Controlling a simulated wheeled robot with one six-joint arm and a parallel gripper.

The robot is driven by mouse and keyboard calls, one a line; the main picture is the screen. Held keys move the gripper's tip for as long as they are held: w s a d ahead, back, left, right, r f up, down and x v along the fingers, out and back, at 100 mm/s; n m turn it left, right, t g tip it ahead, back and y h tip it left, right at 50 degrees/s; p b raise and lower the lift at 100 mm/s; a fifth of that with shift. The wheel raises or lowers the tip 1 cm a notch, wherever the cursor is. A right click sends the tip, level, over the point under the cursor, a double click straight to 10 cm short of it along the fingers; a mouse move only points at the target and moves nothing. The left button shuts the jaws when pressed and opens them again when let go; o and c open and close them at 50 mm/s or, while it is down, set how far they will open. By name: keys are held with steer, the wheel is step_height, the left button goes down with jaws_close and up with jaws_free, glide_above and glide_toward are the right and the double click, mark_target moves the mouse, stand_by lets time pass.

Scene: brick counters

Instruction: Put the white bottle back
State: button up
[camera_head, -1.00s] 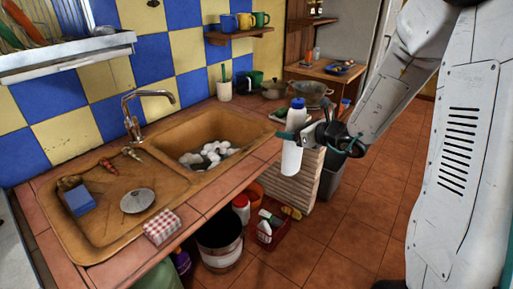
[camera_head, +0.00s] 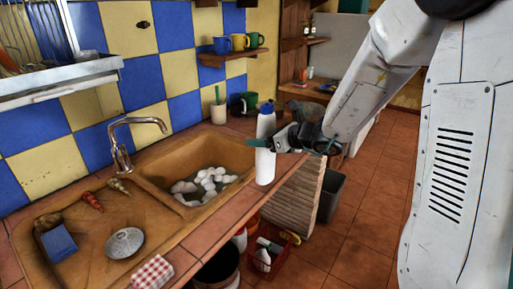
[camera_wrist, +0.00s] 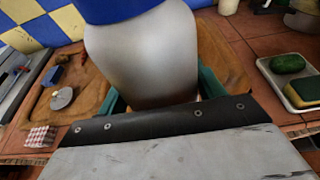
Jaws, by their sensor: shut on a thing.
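The white bottle (camera_head: 265,160) with a blue cap (camera_head: 266,108) is upright in my gripper (camera_head: 268,143), which is shut on its upper body. In the head view it is held at the front edge of the counter, right of the sink basin (camera_head: 205,150). In the wrist view the bottle (camera_wrist: 142,60) fills the upper middle, and the green fingers (camera_wrist: 211,84) show on both sides of it. The bottle hides part of the sink behind it.
White round things (camera_head: 203,184) lie in the basin. A red crate (camera_head: 266,262) stands on the floor below. The wrist view shows a tray (camera_wrist: 292,82) with a green item on the counter.

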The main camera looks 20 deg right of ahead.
steer(key=shift+w+a, duration=0.45)
steer(key=shift+a, duration=0.15)
steer(key=shift+w+a+f, duration=0.1)
steer(key=shift+a+f, duration=0.05)
steer(key=shift+f, duration=0.75)
steer(key=shift+w+a+f, duration=0.1)
steer(key=shift+f, duration=0.9)
steer(key=o, duration=1.1)
steer(key=shift+c, duration=0.2)
